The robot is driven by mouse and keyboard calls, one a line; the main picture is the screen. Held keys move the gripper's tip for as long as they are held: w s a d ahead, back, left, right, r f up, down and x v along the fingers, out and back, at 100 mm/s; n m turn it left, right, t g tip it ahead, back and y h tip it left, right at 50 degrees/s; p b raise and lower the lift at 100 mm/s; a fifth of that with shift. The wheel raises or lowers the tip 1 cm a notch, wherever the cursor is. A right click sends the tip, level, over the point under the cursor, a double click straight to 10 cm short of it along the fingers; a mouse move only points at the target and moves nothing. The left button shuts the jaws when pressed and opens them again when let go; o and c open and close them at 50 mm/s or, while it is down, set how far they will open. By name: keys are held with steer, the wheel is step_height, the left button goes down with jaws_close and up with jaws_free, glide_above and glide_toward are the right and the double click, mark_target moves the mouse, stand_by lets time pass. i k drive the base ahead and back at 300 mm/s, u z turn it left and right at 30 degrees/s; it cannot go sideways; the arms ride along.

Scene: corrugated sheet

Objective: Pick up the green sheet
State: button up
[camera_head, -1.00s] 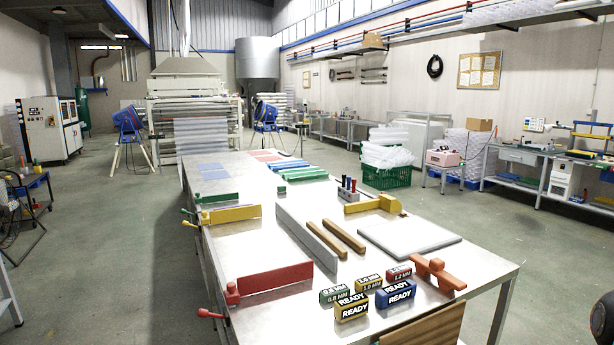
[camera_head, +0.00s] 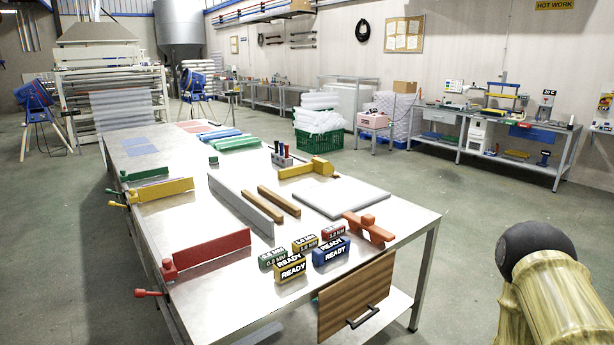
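Green corrugated sheets (camera_head: 238,144) lie flat toward the far right side of the long metal table (camera_head: 150,222). Blue pieces (camera_head: 219,134) lie just beyond them, and red ones (camera_head: 194,126) farther back. They are small in the picture, so I cannot tell how many green pieces there are. A separate green bar (camera_head: 148,174) with a handle stands on the table's left edge. My gripper is not in view; part of what looks like my arm shows at the lower right.
On the near table are a red bar (camera_head: 212,246), a yellow bar (camera_head: 165,189), a grey upright strip (camera_head: 238,203), wooden strips (camera_head: 279,200), a grey pad (camera_head: 328,198), labelled blocks (camera_head: 290,269) and an orange tool (camera_head: 370,229).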

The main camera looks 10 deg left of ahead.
mark_target(224, 144)
steer(key=z, duration=0.5)
steer(key=k, duration=0.55)
steer(key=z, duration=0.5)
steer(key=i, duration=2.4)
steer(key=u, duration=0.2)
steer(key=i, duration=1.65)
steer(key=u, duration=0.25)
steer(key=i, duration=1.75)
steer(key=u, duration=0.2)
steer(key=i, duration=1.8)
steer(key=u, duration=0.5)
steer(key=i, duration=2.1)
steer(key=u, duration=0.45)
